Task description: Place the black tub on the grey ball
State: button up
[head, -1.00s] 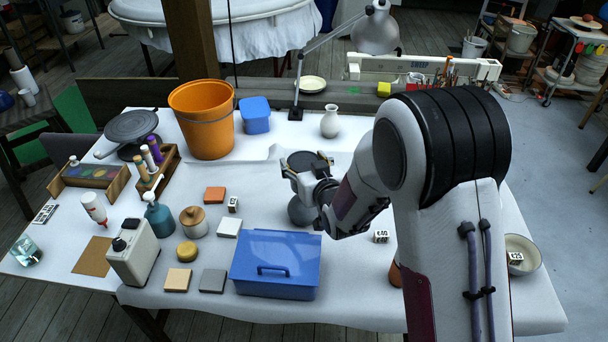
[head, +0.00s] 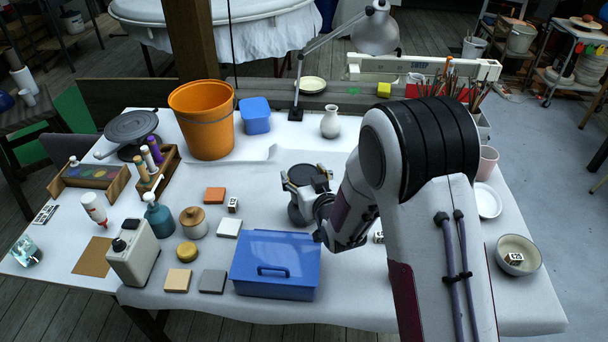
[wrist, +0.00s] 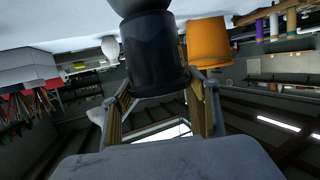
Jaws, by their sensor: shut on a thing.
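The black tub (head: 304,174) is held between the fingers of my gripper (head: 308,180), left of the arm in the head view. In the wrist view, which is upside down, the tub (wrist: 152,52) fills the space between the fingers. The grey ball (head: 299,215) is directly under the tub on the white table, partly hidden by the tub and gripper. Part of the ball (wrist: 132,6) shows at the tub's far end in the wrist view. The two look very close; I cannot tell whether the tub bears on the ball.
A blue box (head: 276,264) with a handle stands just in front of the ball. A white vase (head: 330,122) and an orange bucket (head: 203,120) stand behind. Small tiles (head: 229,228) lie to the left. The cloth between ball and vase is clear.

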jog(key=shift+f, duration=0.1)
dwell(0.3)
jog(key=o, duration=1.4)
jog(key=shift+f, duration=0.1)
jog(key=shift+r, duration=0.2)
jog(key=shift+v, duration=5.95)
jog(key=shift+d, duration=0.1)
